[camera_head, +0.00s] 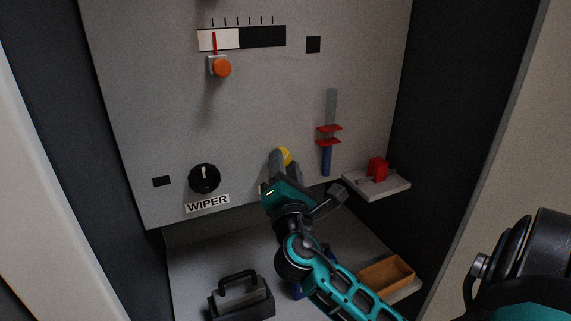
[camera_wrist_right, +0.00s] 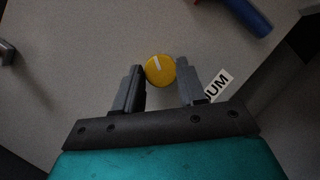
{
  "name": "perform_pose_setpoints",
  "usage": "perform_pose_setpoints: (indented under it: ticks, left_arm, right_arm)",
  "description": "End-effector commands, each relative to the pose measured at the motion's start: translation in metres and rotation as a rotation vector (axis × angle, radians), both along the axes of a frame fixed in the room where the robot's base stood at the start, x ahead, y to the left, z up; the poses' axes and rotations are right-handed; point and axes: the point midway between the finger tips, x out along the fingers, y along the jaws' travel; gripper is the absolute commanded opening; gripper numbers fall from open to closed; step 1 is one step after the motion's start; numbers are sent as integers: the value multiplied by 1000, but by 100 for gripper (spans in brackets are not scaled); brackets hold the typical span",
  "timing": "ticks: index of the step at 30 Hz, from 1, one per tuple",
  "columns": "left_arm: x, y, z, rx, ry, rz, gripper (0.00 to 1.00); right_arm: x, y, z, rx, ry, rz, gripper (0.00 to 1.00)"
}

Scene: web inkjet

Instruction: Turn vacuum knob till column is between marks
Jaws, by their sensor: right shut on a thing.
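The yellow vacuum knob (camera_head: 285,155) is on the grey panel, partly hidden by my right gripper (camera_head: 279,163) in the head view. In the right wrist view the knob (camera_wrist_right: 155,73) sits between the fingertips of my right gripper (camera_wrist_right: 161,76), which is shut on it. Its white pointer line shows on the face. To the knob's right in the head view is an upright gauge with a grey tube (camera_head: 331,102) and a blue column (camera_head: 326,162). Two red marks (camera_head: 329,128) cross it. The column's top appears just below the lower mark. My left gripper is out of view.
A small shelf (camera_head: 392,186) with a red block (camera_head: 377,168) juts out at right. Below are a wooden tray (camera_head: 386,275) and a black handled object (camera_head: 242,300).

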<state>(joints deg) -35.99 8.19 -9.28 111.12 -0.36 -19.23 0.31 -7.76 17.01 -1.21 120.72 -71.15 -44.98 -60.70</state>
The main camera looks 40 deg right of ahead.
Motion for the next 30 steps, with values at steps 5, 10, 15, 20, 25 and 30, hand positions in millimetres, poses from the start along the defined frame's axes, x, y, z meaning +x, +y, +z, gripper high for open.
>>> perform_pose_setpoints:
  ticks: [5,10,15,20,25,30]
  left_arm:
    - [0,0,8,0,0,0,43]
    - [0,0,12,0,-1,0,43]
    - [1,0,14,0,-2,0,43]
    - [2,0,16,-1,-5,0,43]
    - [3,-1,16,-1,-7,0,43]
    - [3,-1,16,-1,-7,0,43]
  right_arm:
    - [0,0,2,113,-34,-2,10]
    - [0,0,2,183,-57,-1,10]
    - [0,1,2,220,-69,-1,10]
    - [0,1,1,233,-73,0,10]
    - [0,1,1,235,-73,-1,10]
    - [0,1,1,233,-73,0,41]
